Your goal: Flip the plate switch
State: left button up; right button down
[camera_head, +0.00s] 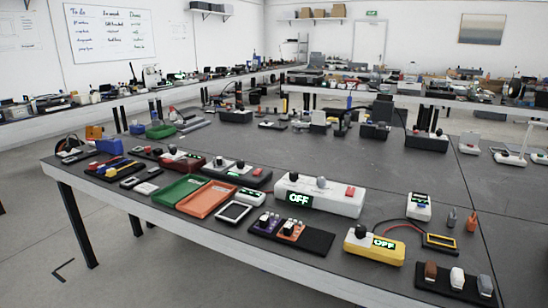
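Neither of my grippers is in view. Several switch devices stand on the dark table, and I cannot tell for sure which one is the plate switch. A black plate (432,284) at the lower right carries a brown, a white and a grey rocker-like switch (457,277). Another black plate (316,240) near the front edge carries purple and orange switch modules (290,229). A yellow box (370,247) has a black knob and an "OFF" display.
Green (178,190) and orange (206,199) trays lie left of the white box. A small meter-like device (418,206) and a yellow-framed panel (440,242) sit at the right. More equipment crowds the left end and back benches. The middle of the dark table (320,155) is mostly clear.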

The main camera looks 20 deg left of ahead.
aim_at(258, 172)
jog(key=u, duration=0.6)
jog(key=i, duration=0.9)
jog(key=u, duration=0.9)
